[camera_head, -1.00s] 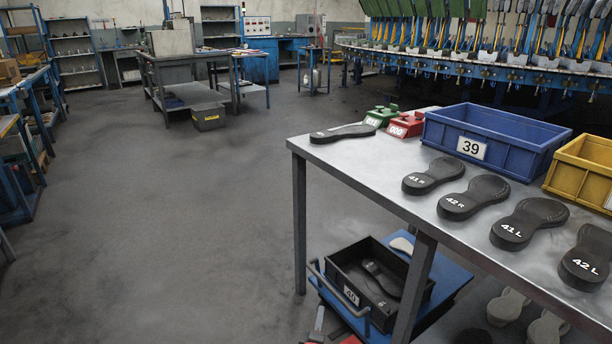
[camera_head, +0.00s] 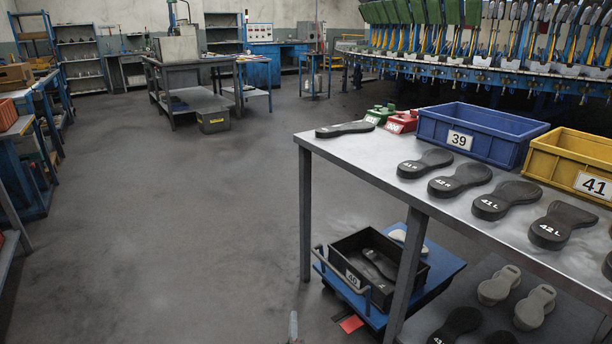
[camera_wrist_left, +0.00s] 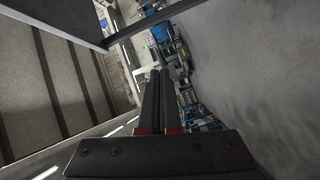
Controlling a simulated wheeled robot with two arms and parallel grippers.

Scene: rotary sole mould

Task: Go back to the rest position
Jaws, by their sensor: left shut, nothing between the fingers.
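My left gripper (camera_head: 293,326) shows only as a small grey tip at the bottom edge of the head view, over the floor and left of the trolley. In the left wrist view my left gripper (camera_wrist_left: 160,76) has its two long dark fingers side by side, shut with nothing between them. The fingers touch no object there. The rest of the left arm is outside the head view. My right gripper is in neither view.
A metal table (camera_head: 345,160) on the right carries dark soles, a blue bin (camera_head: 490,145) marked 39 and a yellow bin (camera_head: 548,165) marked 41. A blue trolley (camera_head: 440,277) with a black crate stands below. The floor (camera_head: 190,230) at left is clear.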

